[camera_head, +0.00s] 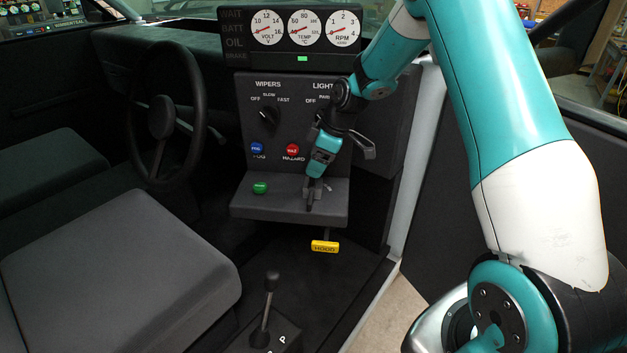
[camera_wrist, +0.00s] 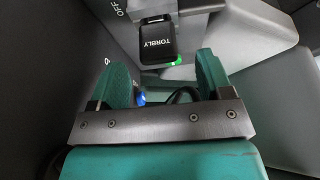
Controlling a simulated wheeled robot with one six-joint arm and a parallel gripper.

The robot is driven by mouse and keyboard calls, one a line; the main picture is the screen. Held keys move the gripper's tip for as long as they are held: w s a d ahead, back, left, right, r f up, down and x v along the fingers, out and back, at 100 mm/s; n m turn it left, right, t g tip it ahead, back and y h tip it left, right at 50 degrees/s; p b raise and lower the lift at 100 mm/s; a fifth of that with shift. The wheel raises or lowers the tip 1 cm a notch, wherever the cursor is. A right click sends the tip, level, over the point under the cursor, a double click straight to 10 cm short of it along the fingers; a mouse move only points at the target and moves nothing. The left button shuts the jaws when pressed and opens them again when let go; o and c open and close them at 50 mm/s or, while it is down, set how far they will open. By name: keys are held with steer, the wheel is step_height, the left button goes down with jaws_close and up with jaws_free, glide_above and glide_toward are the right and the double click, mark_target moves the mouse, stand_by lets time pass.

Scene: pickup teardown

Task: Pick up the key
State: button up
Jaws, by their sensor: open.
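The key shows in the wrist view as a black fob (camera_wrist: 158,42) marked TORBLY. It lies just beyond my fingertips and roughly between them, with a gap on each side. My gripper (camera_wrist: 161,62) is open with nothing held between its teal fingers. In the head view my gripper (camera_head: 314,178) reaches down to the right part of the grey console shelf (camera_head: 285,205). A small dark shape is under it there, and I cannot tell key from gripper parts in that view.
A dash panel with a wiper knob (camera_head: 268,116), a blue button (camera_head: 257,148) and a red hazard button (camera_head: 292,150) stands close behind my gripper. A green button (camera_head: 260,187) is left on the shelf. A yellow hood handle (camera_head: 325,246) hangs below. The steering wheel (camera_head: 165,115) is left.

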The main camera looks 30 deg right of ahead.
mark_target(313, 180)
steer(key=b+x, duration=0.2)
steer(key=x, duration=0.2)
steer(key=shift+w+f, duration=0.1)
steer(key=shift+f, duration=0.2)
steer(key=shift+r, duration=0.1)
steer(key=c, duration=1)
